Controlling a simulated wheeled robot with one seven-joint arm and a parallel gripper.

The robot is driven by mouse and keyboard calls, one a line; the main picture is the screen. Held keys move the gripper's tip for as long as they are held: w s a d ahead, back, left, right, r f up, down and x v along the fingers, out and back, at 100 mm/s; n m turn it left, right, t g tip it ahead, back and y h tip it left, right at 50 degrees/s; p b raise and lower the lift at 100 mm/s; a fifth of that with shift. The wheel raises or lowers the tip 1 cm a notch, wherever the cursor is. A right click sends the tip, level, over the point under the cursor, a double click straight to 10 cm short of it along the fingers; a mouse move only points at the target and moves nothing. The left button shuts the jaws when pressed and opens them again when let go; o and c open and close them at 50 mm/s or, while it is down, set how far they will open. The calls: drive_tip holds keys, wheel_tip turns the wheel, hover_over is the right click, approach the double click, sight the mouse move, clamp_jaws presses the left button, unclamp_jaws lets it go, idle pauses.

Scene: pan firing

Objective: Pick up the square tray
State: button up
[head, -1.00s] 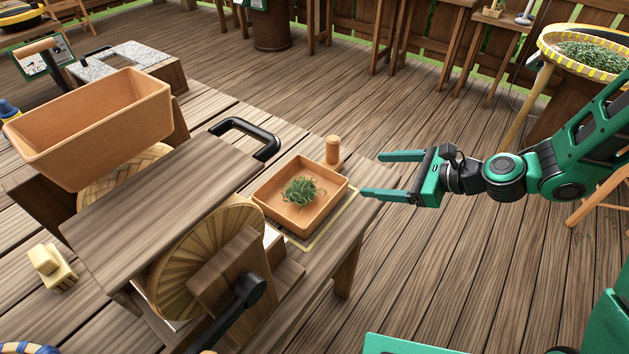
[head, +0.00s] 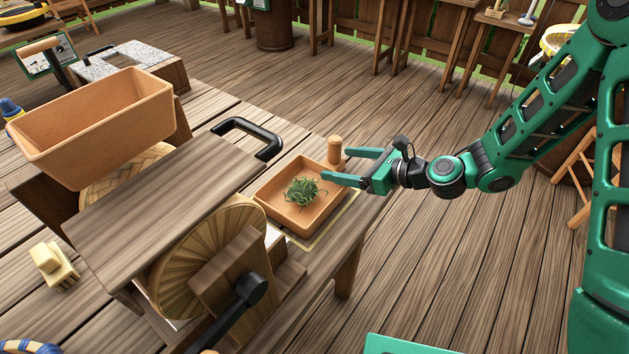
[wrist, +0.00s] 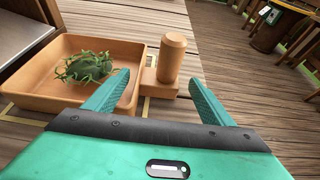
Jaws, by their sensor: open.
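The square tray (head: 272,206) is a shallow orange-brown wooden tray holding a tangle of green leaves (head: 304,192). It sits on the wooden table inside a pale outlined square. A short upright peg handle (head: 335,150) stands at its far right side; the wrist view shows this handle (wrist: 172,58) on a small block against the tray (wrist: 30,88). My gripper (head: 334,164) is open at the tray's right side. In the wrist view its fingers (wrist: 158,82) spread either side of the handle, which stands ahead of and between them. I cannot tell whether anything touches.
A wooden machine with a round drum (head: 208,250) and a crank stands left of the tray. A large box-shaped hopper (head: 95,125) sits on it. A black handle (head: 262,133) lies behind the tray.

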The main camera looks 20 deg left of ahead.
drive_tip(key=shift+x, duration=1.1)
drive_tip(key=c, duration=1.3)
drive_tip(key=shift+c, duration=0.2)
